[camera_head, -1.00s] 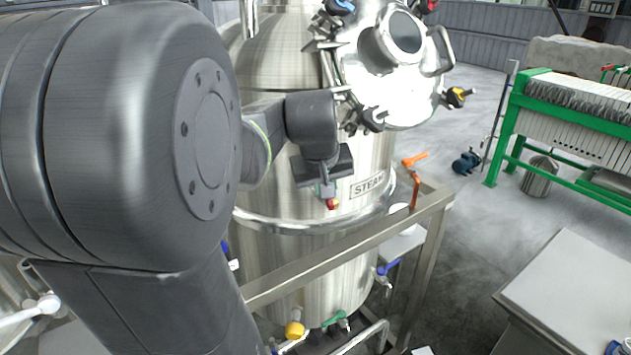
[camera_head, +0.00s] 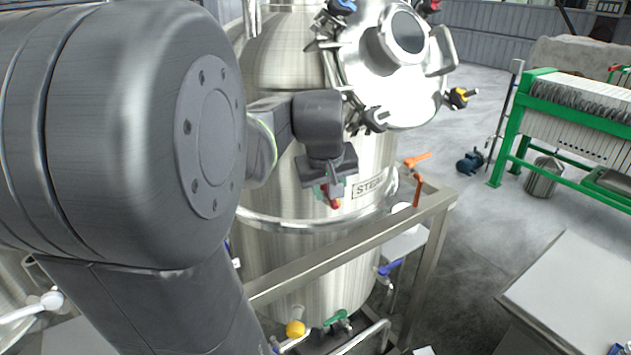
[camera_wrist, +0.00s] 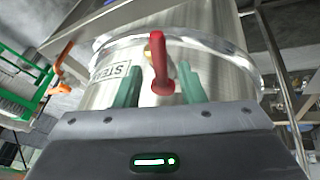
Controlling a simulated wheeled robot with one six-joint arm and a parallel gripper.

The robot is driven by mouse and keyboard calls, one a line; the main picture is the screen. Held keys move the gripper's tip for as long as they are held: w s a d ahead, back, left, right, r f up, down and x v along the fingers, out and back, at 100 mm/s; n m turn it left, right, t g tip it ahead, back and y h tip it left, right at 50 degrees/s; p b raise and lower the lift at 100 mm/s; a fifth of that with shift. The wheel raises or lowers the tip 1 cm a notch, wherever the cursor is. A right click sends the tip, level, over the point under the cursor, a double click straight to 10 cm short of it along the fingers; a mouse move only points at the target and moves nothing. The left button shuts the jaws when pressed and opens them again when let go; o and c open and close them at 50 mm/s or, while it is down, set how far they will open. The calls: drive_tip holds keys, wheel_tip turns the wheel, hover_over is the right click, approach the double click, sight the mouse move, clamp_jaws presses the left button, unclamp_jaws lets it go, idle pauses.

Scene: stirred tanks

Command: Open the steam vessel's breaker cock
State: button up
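The steam vessel (camera_head: 290,225) is a steel tank with a STEAM label (camera_head: 368,187) on its wall. A small cock with a red handle (camera_head: 335,203) and a brass body sits left of the label in the head view. In the wrist view the red handle (camera_wrist: 162,68) stands out from the tank wall between my two green fingers. My gripper (camera_wrist: 160,88) is open, with a gap on each side of the handle. In the head view my gripper (camera_head: 330,188) is in front of the wall at the cock and partly hides it.
A steel rail (camera_head: 350,250) runs across the front of the tank. An orange-handled valve (camera_head: 417,188) stands to the right. Yellow (camera_head: 295,328), green (camera_head: 336,317) and blue (camera_head: 389,267) valves are lower down. The lid (camera_head: 400,75) with knobs is above my gripper.

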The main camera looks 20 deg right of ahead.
drive_tip(key=b+v, duration=0.1)
drive_tip(key=v, duration=1.2)
drive_tip(key=shift+s+r, duration=0.2)
drive_tip(key=shift+r, duration=0.15)
drive_tip(key=shift+a, duration=0.1)
